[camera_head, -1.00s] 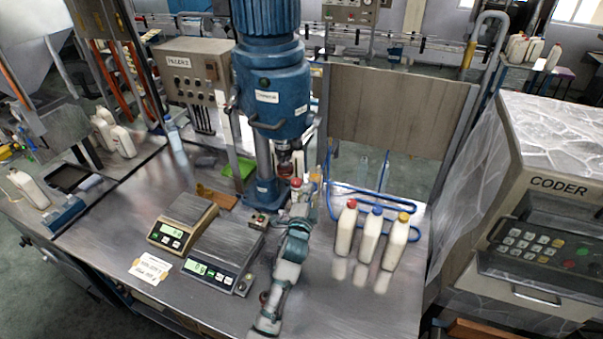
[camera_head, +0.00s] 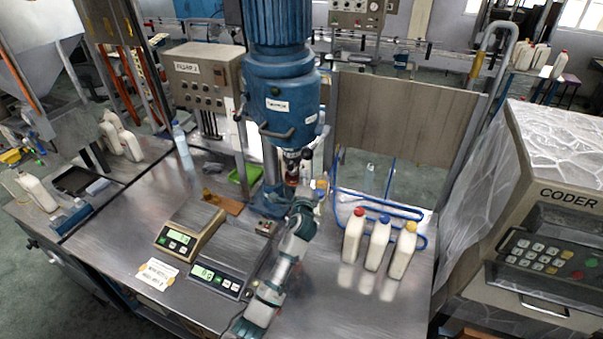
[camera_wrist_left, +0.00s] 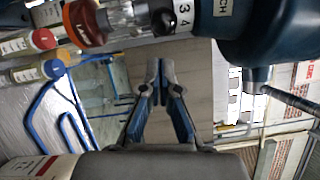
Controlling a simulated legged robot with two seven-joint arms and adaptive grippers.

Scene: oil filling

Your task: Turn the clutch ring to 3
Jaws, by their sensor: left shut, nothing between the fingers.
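The blue capping machine (camera_head: 285,100) stands at the back middle of the table. My right gripper is not in view.
White bottles with red (camera_head: 359,212), blue and yellow caps stand to the right, beside a blue guide rail (camera_head: 385,207). Two scales (camera_head: 222,275) sit to the left of my arm. The coder (camera_head: 550,210) is at far right. The front right tabletop is clear.

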